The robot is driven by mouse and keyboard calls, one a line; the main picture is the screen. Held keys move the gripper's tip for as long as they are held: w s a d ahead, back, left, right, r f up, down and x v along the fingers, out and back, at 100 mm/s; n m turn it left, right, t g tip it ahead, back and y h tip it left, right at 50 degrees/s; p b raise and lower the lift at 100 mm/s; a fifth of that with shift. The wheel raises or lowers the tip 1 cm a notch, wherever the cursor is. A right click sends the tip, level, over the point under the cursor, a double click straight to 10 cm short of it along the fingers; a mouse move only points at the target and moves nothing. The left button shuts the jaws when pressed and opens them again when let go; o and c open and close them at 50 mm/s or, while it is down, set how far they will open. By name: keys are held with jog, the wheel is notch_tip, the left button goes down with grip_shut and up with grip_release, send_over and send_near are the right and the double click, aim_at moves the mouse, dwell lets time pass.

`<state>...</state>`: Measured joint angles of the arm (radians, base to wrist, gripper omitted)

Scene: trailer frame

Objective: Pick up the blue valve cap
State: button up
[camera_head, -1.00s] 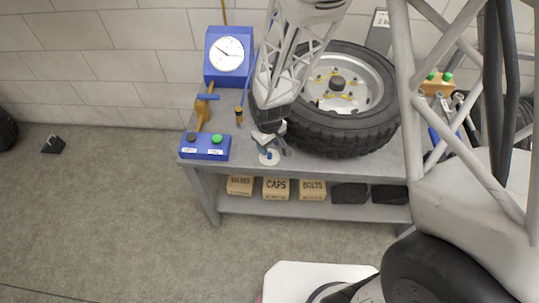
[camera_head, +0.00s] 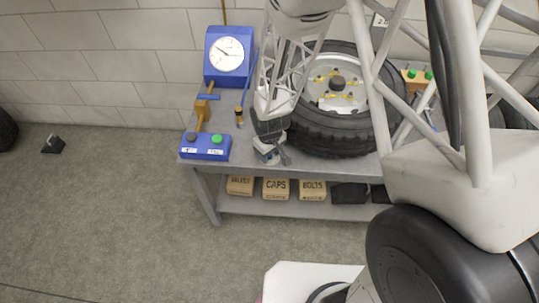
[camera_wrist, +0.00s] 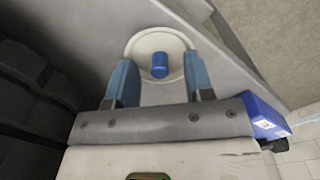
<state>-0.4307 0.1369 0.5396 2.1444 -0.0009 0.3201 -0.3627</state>
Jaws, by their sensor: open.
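The blue valve cap (camera_wrist: 160,65) stands upright in a round white dish (camera_wrist: 147,42) on the workbench. In the wrist view the cap is between the two blue fingers of my open gripper (camera_wrist: 159,62), with a gap on each side. The fingers overlap the sides of the dish in this view; I cannot tell whether they touch it. In the head view my gripper (camera_head: 270,155) is low over the bench's front edge and hides the cap and most of the dish.
A large tyre (camera_head: 332,143) lies on the grey workbench (camera_head: 300,168), close right of my gripper. A blue button box (camera_head: 205,147) is to the left, with a blue gauge (camera_head: 228,56) behind it. Labelled bins, including CAPS (camera_head: 276,188), sit on the lower shelf.

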dwell(0.3)
grip_shut()
jog(key=shift+r, duration=0.1)
jog(key=shift+r, duration=1.65)
jog(key=s+d, duration=0.3)
jog(key=s, duration=0.4)
jog(key=s+d+r, duration=0.1)
jog(key=s+d, duration=0.2)
jog(key=s, duration=0.4)
jog(key=shift+s+d+r, duration=0.25)
jog(key=shift+s, duration=0.1)
